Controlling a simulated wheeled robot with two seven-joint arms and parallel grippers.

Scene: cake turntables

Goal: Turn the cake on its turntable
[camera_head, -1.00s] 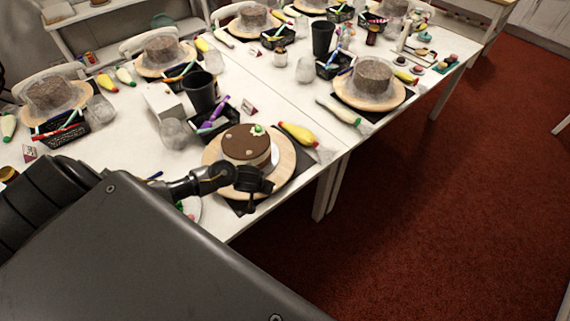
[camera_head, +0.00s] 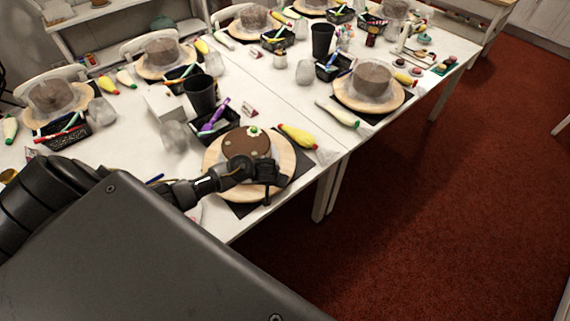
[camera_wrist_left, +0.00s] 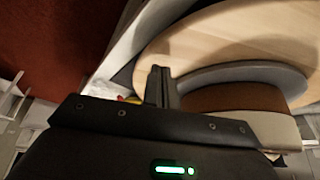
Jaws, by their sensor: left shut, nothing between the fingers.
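The cake (camera_head: 246,143), brown on top with a green decoration and pale spots, sits on a round wooden turntable (camera_head: 285,160) at the near table edge. My left gripper (camera_head: 267,174) is shut and empty, over the near right part of the turntable beside the cake, and hides part of both. In the left wrist view, the shut fingers (camera_wrist_left: 160,76) are next to the cake's grey board (camera_wrist_left: 240,75). The cake (camera_wrist_left: 236,98) and the wooden turntable (camera_wrist_left: 225,35) show beyond. I cannot tell whether the fingers touch the board. My right gripper is not in view.
A black tray of tools (camera_head: 215,124), a black cup (camera_head: 200,94) and a yellow piping bag (camera_head: 298,136) are close behind the turntable. Another covered cake (camera_head: 371,78) stands farther right. Free floor (camera_head: 430,220) lies right of the table.

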